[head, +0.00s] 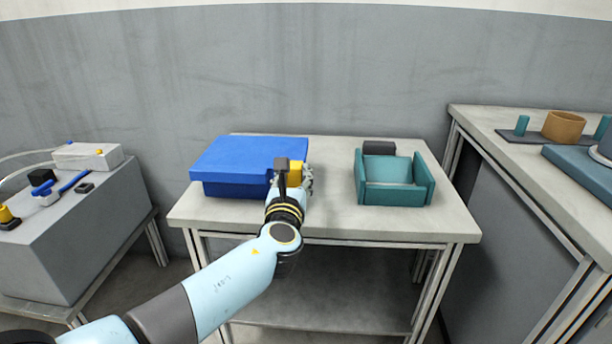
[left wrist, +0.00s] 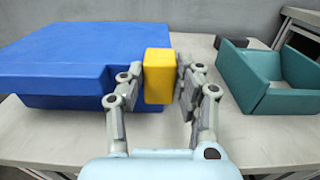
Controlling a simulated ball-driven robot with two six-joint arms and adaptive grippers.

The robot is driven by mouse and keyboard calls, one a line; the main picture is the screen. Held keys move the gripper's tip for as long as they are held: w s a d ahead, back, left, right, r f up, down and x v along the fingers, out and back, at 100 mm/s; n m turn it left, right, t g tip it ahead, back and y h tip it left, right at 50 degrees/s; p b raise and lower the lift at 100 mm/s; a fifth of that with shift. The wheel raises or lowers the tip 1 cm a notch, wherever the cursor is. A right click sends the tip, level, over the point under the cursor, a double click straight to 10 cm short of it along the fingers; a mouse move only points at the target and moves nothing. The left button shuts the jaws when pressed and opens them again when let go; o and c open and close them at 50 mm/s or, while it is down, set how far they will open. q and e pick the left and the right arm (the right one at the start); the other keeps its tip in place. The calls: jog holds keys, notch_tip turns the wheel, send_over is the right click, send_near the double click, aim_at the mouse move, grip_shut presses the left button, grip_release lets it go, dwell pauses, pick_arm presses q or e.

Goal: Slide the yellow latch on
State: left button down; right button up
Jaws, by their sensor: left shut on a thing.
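The yellow latch (head: 294,174) is a small upright block at the right end of the front of a blue box (head: 246,155). The box is closed under a wide blue lid. In the left wrist view the latch (left wrist: 158,76) stands between the fingers of my left gripper (left wrist: 160,85), which is shut on it. In the head view my left gripper (head: 297,180) is at the box's front right corner and hides part of the latch. The lower part of the latch's mounting is hard to make out. My right gripper is not in view.
The box stands on a pale table (head: 335,215). A teal open tray (head: 394,193) stands to the right, with a dark block (head: 379,147) behind it. Bare table lies between box and tray. A grey cabinet stands left, and another bench (head: 485,125) stands right.

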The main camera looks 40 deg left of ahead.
pick_arm(q)
jog(key=c, duration=0.9)
grip_release()
jog(key=shift+d, duration=0.1)
jog(key=v, duration=1.2)
jog(key=shift+w+f, duration=0.1)
